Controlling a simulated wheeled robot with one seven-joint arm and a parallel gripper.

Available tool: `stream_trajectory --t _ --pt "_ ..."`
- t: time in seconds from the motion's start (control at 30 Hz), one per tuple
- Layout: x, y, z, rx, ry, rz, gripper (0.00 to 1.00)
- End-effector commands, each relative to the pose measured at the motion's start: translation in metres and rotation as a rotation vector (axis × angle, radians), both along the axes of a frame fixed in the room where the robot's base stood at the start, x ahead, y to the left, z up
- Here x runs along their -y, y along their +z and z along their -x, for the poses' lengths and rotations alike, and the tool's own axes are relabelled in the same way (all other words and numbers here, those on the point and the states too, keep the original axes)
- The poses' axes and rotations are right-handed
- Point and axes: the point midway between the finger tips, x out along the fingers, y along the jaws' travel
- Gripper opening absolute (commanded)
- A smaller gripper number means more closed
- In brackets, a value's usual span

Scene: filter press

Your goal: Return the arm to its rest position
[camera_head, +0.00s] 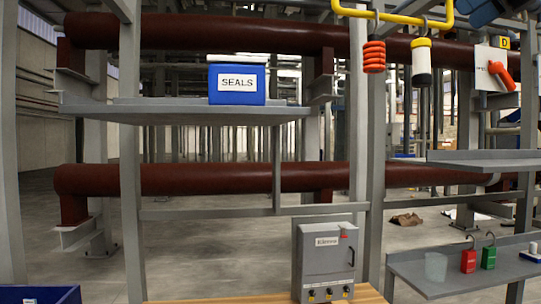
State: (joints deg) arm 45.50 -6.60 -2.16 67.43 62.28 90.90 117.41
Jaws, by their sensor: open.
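My gripper does not show in this view, so its pose and what is near it cannot be seen. The task names no other object. The head view faces a grey steel frame with shelves, and no part that I can surely call my arm shows.
A blue SEALS bin (237,84) sits on the upper shelf (180,109). A grey control box (325,262) stands on a wooden surface (250,301). An orange coil (374,56) and a white cylinder (421,62) hang from a yellow pipe (400,18).

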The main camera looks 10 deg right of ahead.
Motion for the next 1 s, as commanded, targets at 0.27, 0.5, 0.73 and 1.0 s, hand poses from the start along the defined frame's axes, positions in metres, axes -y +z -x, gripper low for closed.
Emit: stream_trajectory --t 0.27,0.5,0.73,1.0 --pt "-0.023 -0.035 -0.003 0.012 0.066 0.163 0.93" --pt "-0.056 -0.091 0.0 0.025 0.198 0.414 0.93" --pt "-0.108 -0.193 0.027 0.063 0.512 0.854 0.93" --pt "-0.153 -0.328 0.087 0.186 1.075 1.417 0.93"
